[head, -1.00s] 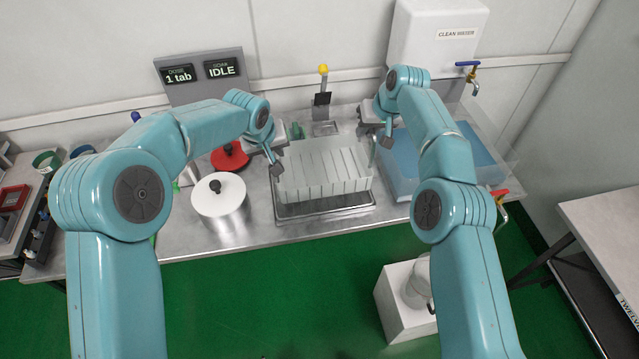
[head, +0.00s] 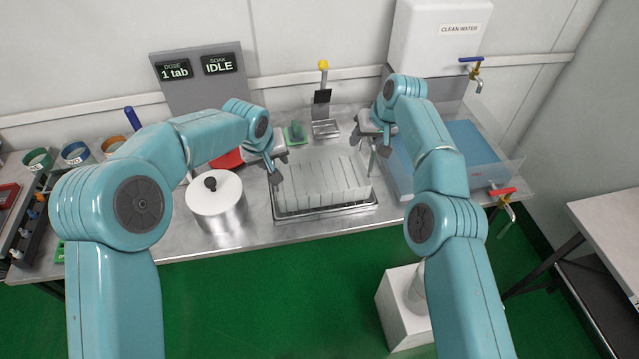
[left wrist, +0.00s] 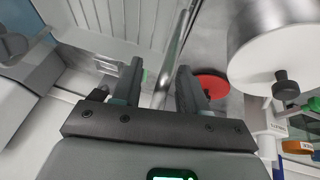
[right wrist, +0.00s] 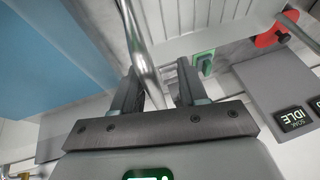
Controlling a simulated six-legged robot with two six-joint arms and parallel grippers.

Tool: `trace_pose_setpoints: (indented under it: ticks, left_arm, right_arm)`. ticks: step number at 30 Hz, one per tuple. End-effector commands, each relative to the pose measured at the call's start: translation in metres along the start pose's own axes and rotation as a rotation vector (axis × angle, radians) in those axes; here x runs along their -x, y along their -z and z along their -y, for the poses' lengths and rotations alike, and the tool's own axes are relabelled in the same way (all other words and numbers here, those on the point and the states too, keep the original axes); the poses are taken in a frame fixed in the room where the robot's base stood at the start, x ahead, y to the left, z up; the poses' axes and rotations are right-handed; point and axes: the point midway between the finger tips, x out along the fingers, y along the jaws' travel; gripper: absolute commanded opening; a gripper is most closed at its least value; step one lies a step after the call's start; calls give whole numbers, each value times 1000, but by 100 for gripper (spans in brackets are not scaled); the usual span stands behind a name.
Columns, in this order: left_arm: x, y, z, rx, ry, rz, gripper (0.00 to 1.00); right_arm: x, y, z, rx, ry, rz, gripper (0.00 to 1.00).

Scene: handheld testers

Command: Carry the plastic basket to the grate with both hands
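The white slotted plastic basket (head: 322,185) sits upright over the shallow metal grate (head: 326,213), whose rim shows around its foot. The basket's slotted wall also shows in the left wrist view (left wrist: 120,20). My left gripper (head: 275,170) is at the basket's left side. In the left wrist view a metal handle bar (left wrist: 172,60) passes between its parted fingers. My right gripper (head: 380,143) is at the right side. In the right wrist view another bar (right wrist: 143,50) runs between its parted fingers, nearer the left one. The basket's contact with the grate is partly hidden.
A lidded steel pot (head: 216,205) and a red lid (head: 226,160) stand to the left. A yellow-knobbed stand (head: 323,95) and a green block (head: 295,134) are behind. The bench's front strip is clear.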

Motion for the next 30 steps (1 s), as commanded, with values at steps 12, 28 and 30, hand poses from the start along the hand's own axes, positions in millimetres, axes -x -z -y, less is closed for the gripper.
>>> trace_pose_setpoints:
  ticks: [12,28,30]
  left_arm:
    - [55,1,0,0,-3,-4,42]
    - [121,0,1,1,-1,0,42]
    - [121,0,1,1,-1,0,42]
  right_arm:
    - [0,0,-2,-1,-2,-1,42]
    - [7,1,-2,-1,-2,-2,42]
    - [14,2,-2,-1,-2,-2,42]
